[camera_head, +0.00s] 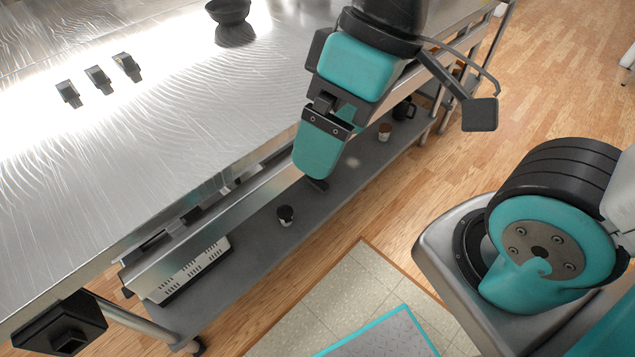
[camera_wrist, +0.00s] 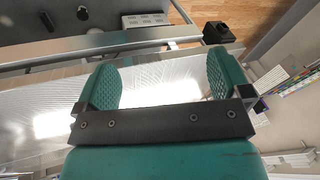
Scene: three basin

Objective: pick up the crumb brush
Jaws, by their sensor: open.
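A small dark elongated item (camera_head: 317,184) lies on the lower shelf of the steel table, just below my gripper's tip in the head view; it may be the crumb brush, but it is too small to be sure. A short dark bar (camera_wrist: 48,20) on the shelf at the top left of the wrist view seems to be the same item. My gripper (camera_head: 314,160) hangs at the table's front edge, with its teal pads apart and nothing between them in the wrist view (camera_wrist: 163,78). The gripper partly hides the shelf behind it.
A dark cup (camera_head: 285,215) and a white vented box (camera_head: 185,272) stand on the lower shelf, with another cup (camera_head: 384,131) and a black mug (camera_head: 404,110) farther right.

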